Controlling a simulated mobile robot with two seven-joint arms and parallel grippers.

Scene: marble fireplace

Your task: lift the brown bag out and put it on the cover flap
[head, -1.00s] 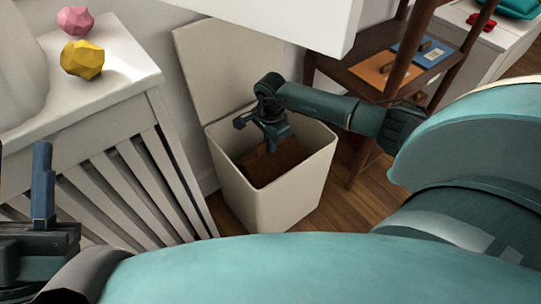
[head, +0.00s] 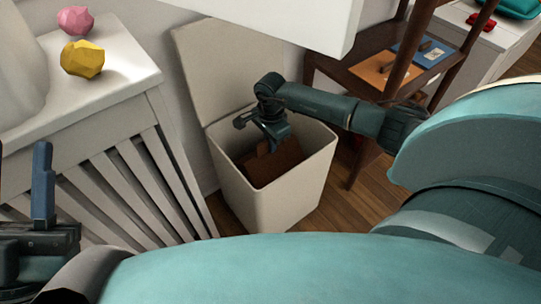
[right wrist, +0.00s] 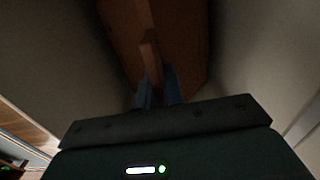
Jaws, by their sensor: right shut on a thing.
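The brown bag (head: 284,165) lies down inside a cream bin (head: 262,208). The cover flap (head: 225,75) stands open, leaning up behind the bin. My right gripper (head: 270,146) reaches down into the bin's opening and is shut on the brown bag. In the right wrist view, the blue fingers (right wrist: 158,92) close on a narrow brown strip of the bag (right wrist: 180,45), which looks like its handle. My left gripper (head: 21,165) is at the lower left, its fingers apart and empty, far from the bag.
A white slatted cabinet (head: 95,150) with a pink (head: 75,20) and a yellow (head: 82,58) faceted object stands left of the bin. A dark wooden shelf (head: 355,75) stands to the right. A white overhanging edge (head: 300,20) is above.

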